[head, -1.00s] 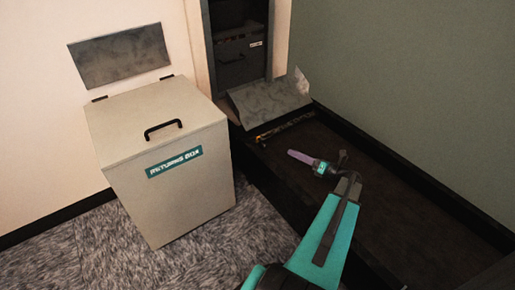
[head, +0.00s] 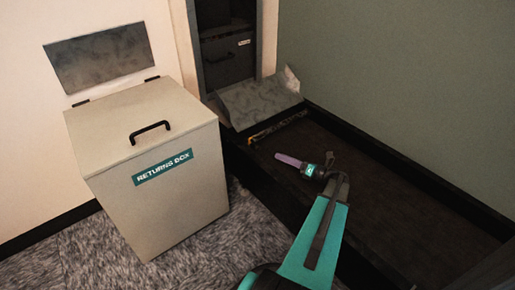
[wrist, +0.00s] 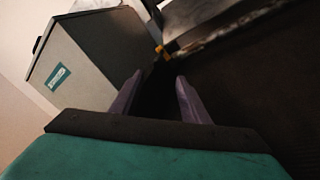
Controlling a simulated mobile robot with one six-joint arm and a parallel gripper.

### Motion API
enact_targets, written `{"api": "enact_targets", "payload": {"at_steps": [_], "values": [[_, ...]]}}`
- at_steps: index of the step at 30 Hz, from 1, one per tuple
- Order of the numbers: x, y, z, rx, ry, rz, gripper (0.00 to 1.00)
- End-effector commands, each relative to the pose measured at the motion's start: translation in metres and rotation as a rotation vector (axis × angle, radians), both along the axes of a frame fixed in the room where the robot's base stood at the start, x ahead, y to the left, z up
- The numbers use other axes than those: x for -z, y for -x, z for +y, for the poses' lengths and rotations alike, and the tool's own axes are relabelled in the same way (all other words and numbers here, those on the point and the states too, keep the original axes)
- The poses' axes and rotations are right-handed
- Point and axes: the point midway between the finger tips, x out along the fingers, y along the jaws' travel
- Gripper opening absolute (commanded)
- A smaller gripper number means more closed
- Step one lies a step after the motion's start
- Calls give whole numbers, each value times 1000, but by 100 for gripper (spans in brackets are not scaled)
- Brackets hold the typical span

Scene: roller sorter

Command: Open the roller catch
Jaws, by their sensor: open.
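My gripper (head: 279,157) has purple fingers and reaches over the dark bed in front of the chute opening. In the wrist view its two fingers (wrist: 160,76) stand apart with nothing between them. A small orange-yellow part (head: 260,136) lies at the lower edge of a tilted grey metal flap (head: 257,101). It also shows in the wrist view (wrist: 163,51), just beyond the fingertips and apart from them. I cannot tell for certain that this part is the roller catch.
A beige returns box (head: 165,215) with a black handle stands on the carpet to the left. A dark bed with a raised black rim (head: 400,160) runs along the green wall at right. A dark cabinet opening (head: 226,50) is behind the flap.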

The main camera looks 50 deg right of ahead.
Motion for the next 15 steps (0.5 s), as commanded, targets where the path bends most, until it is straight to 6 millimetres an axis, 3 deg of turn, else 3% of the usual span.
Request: {"api": "enact_targets", "payload": {"at_steps": [15], "values": [[3, -60, 14, -4, 0, 0, 41]]}}
